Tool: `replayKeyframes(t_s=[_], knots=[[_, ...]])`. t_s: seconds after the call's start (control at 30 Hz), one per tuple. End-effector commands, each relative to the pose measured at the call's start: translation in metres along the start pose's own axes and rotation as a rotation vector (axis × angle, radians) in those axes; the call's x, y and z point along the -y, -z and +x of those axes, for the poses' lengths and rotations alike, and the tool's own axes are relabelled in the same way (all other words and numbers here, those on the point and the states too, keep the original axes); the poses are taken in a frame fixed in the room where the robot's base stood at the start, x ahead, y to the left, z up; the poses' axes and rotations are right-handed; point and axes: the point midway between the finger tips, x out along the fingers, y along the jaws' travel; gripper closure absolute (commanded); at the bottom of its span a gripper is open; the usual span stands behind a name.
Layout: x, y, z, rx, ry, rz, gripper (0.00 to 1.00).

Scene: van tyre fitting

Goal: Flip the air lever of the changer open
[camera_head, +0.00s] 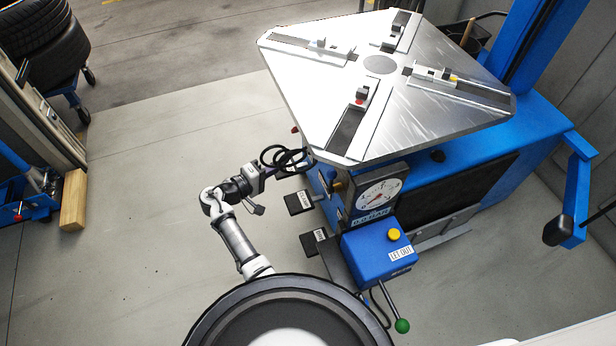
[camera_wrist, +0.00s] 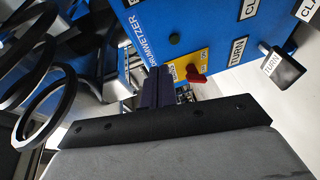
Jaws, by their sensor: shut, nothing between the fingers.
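The air lever (camera_wrist: 197,75) is a small red handle on a yellow plate (camera_wrist: 190,65) on the side of the blue changer (camera_wrist: 175,28). It shows in the wrist view, just right of my fingertips. My gripper (camera_wrist: 158,72) is shut and empty, its dark fingers together. The fingertips overlap the plate's left edge in the picture; I cannot tell whether they touch anything. Part of the plate's lettering is hidden. In the head view the changer (camera_head: 430,180) stands right of my arm, and my gripper reaches its left side below the turntable (camera_head: 390,85).
Black coiled loops (camera_wrist: 40,100) hang left of my fingers. Pedals (camera_head: 299,202) stick out below my gripper. A pressure gauge (camera_head: 378,195) and a blue box with a yellow button (camera_head: 394,234) stand at the changer's front.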

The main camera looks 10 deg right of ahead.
Motion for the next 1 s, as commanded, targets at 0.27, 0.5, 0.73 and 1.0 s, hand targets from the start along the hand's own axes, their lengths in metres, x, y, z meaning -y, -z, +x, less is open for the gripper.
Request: replayKeyframes(t_s=[0.27, 0.5, 0.73, 1.0], knots=[[0.018, -0.059, 0.022, 0.186, -0.122, -0.104, 1.0], [0.018, -0.059, 0.022, 0.187, -0.123, -0.104, 1.0], [0.016, -0.061, 0.034, 0.187, -0.122, -0.103, 1.0], [0.009, -0.071, 0.086, 0.19, -0.122, -0.103, 1.0]])
